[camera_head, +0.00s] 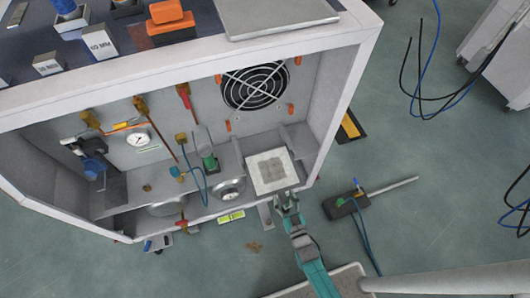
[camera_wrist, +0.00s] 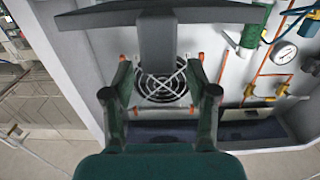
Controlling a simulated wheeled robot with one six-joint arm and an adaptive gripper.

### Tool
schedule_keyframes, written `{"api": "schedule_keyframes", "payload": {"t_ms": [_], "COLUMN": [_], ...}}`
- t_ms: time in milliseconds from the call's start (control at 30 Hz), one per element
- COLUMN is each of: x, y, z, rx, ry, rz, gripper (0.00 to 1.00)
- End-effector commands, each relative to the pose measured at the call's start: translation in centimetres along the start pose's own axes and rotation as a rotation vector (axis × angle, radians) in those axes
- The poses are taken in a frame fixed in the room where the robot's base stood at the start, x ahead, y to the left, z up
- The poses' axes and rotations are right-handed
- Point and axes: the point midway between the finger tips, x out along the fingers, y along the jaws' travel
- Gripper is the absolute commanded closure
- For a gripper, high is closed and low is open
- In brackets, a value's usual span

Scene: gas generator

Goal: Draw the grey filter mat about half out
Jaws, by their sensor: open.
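A pale square frame with a grey mat-like middle (camera_head: 272,170), which I take to be the grey filter mat, sits at the lower right of the open cabinet. My gripper (camera_head: 287,197) is open at its near edge. In the wrist view the two dark green fingers of my gripper (camera_wrist: 161,92) stand wide apart. A dark grey T-shaped part (camera_wrist: 157,42) shows beyond and between them, with a wide slab at the top and a narrower bar below. I cannot tell whether the fingers touch anything. How deep the mat sits is hard to tell.
The cabinet's right wall (camera_head: 340,90) rises beside the mat. A round fan grille (camera_head: 254,86) is on the back panel. A gauge (camera_head: 138,139), pipes and valves are to the left. A dark tool (camera_head: 345,205) with a cable lies on the floor to the right.

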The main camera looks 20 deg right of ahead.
Motion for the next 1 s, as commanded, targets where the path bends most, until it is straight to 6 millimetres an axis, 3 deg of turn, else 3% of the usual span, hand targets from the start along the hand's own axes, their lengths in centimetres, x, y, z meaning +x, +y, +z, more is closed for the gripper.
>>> {"api": "schedule_keyframes", "payload": {"t_ms": [500,767,867,1000], "x": [-9.3,-11.4,-12.7,-15.8], "y": [0.0,0.0,0.0,0.0], "z": [0.1,-0.2,-1.0,-3.7], "rx": [0.000,0.000,0.000,0.000], "ry": [-0.002,-0.001,-0.013,-0.045], "rz": [0.000,0.000,0.000,0.000], "gripper": [0.42,0.42,0.42,0.42]}}
